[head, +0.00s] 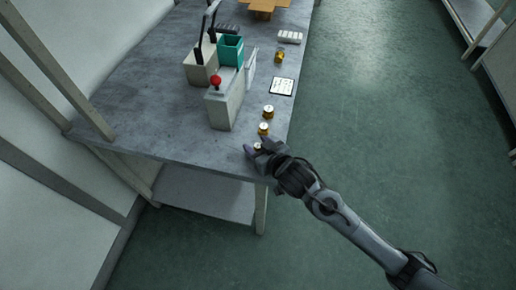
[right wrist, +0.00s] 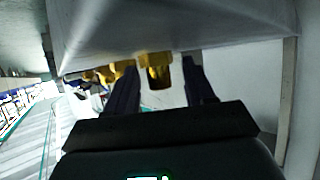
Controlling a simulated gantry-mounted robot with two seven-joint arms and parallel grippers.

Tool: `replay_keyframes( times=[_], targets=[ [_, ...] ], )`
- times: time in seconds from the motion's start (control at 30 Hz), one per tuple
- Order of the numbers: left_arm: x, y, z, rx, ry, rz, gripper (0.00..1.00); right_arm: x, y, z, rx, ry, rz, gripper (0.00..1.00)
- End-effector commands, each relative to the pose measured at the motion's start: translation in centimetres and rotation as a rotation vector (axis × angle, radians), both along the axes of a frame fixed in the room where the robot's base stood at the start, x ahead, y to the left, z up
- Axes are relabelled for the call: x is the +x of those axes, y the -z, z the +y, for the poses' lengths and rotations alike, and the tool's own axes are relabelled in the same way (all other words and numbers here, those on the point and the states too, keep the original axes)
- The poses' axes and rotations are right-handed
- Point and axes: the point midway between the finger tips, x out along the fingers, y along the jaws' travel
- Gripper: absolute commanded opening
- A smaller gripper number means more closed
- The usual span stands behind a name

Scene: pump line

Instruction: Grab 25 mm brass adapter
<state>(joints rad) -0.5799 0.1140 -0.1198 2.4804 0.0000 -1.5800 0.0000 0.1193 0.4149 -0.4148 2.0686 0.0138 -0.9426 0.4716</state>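Three brass adapters with pale tops stand in a row along the table's right edge. The nearest brass adapter (head: 257,146) is by the front corner, with the middle one (head: 263,128) and the far one (head: 268,111) beyond it. Their size marks are too small to read. My right gripper (head: 258,149) is at the nearest adapter, one finger on each side. In the right wrist view, one brass adapter (right wrist: 157,72) shows between the open fingers (right wrist: 160,82), with gaps beside it. Other brass pieces (right wrist: 105,73) show left of the fingers. My left gripper is not in view.
A grey press-like fixture (head: 226,105) with a red knob stands left of the adapters. Behind are a teal bin (head: 230,51), a labelled card (head: 282,86), a small amber jar (head: 280,55) and a cardboard box (head: 263,8). Open floor lies right of the table (head: 150,125).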

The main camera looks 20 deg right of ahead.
Motion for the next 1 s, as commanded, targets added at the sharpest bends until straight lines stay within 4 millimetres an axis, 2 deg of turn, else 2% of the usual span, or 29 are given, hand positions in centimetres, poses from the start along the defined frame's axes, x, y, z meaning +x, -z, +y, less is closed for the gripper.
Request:
replay_keyframes(
  times=[0.03, 0.07, 0.33, 0.73, 0.87, 1.0],
  targets=[
    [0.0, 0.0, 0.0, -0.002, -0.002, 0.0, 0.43, 0.0, 0.0, 0.0, 0.0, 0.0, 0.0, 0.47],
    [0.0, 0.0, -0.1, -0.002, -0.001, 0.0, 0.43, 0.0, 0.0, 0.0, 0.0, 0.0, 0.0, 0.43],
    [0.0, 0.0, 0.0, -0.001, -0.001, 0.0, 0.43, 0.0, 0.0, 0.0, 0.0, 0.0, 0.001, 0.01],
    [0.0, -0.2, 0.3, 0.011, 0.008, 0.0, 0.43, 0.0, -0.4, 0.0, 0.0, 0.0, 0.001, 0.0],
    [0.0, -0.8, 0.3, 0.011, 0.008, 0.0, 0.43, 0.0, -1.5, 0.0, 0.0, -0.001, -0.001, 0.0],
    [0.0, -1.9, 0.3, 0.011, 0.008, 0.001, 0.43, 0.0, -3.4, 0.0, 0.001, 0.0, -0.002, 0.0]
  ],
)
